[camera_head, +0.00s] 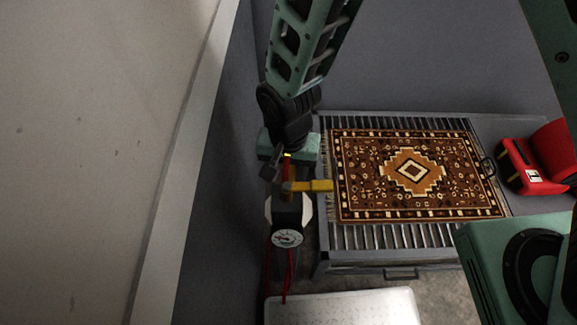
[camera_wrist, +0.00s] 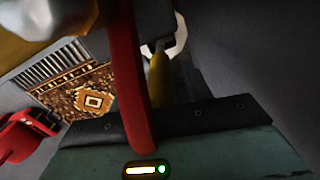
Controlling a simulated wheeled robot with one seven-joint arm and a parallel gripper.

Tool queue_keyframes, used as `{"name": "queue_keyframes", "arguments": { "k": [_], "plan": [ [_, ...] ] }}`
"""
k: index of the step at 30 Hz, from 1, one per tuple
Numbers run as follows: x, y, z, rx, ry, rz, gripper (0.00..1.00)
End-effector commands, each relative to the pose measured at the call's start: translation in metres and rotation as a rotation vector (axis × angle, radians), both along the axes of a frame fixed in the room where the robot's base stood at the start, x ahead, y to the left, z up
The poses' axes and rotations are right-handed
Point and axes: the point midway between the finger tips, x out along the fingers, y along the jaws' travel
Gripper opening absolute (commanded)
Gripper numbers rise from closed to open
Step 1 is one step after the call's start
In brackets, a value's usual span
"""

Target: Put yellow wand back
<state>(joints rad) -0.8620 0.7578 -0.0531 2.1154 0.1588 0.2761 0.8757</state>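A yellow wand (camera_head: 312,186) shows in the head view as a short yellow bar just below my gripper (camera_head: 283,172), beside the rug's left edge. It lies over the top of a dark and white unit with a round dial (camera_head: 288,238). In the wrist view, a yellow rod (camera_wrist: 159,78) runs up toward a pale round part (camera_wrist: 178,35), and a large blurred yellow piece (camera_wrist: 30,22) fills the upper left corner. A red band (camera_wrist: 133,85) crosses close to the camera. My fingertips are hidden, so I cannot tell whether they grip the wand.
A patterned rug (camera_head: 412,172) lies on a slatted metal rack (camera_head: 400,237) to the right. A red case (camera_head: 548,160) sits at the far right. A grey wall (camera_head: 225,180) stands close on the left.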

Motion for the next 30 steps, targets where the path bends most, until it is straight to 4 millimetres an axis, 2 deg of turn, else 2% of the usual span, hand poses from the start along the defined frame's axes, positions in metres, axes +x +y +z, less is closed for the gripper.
{"name": "queue_keyframes", "arguments": {
  "k": [8,11,22,27,30],
  "plan": [
    [0.0,0.0,0.006,0.001,-0.001,0.0,0.48],
    [0.001,0.001,0.019,0.003,-0.003,0.0,0.48],
    [0.001,0.001,0.095,0.004,-0.003,0.0,0.48],
    [0.001,0.0,0.116,0.002,-0.001,0.001,0.48],
    [0.001,0.0,0.122,0.001,0.0,0.0,0.48]
  ]
}}
